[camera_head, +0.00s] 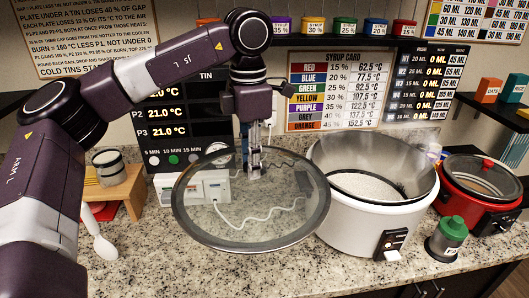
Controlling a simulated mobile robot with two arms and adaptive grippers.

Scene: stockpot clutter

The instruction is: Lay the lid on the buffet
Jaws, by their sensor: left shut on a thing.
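The lid (235,228) is a round glass disc with a dark metal rim. It is held above the granite counter, left of the white rice cooker, and looks tilted toward me. My left gripper (256,172) points down and is shut on the lid near its centre; the knob between the fingers is mostly hidden. The granite counter (150,255), which I take as the buffet, shows through the glass and around the lid. Whether the lid's near edge touches the counter I cannot tell. My right gripper is not in view.
An open white cooker (365,225) stands right of the lid, its rim close to it. A red pot (480,190) and a green-topped jar (446,238) stand further right. A wooden stand (118,190) and a white spoon (98,240) lie left. Front-left counter is clear.

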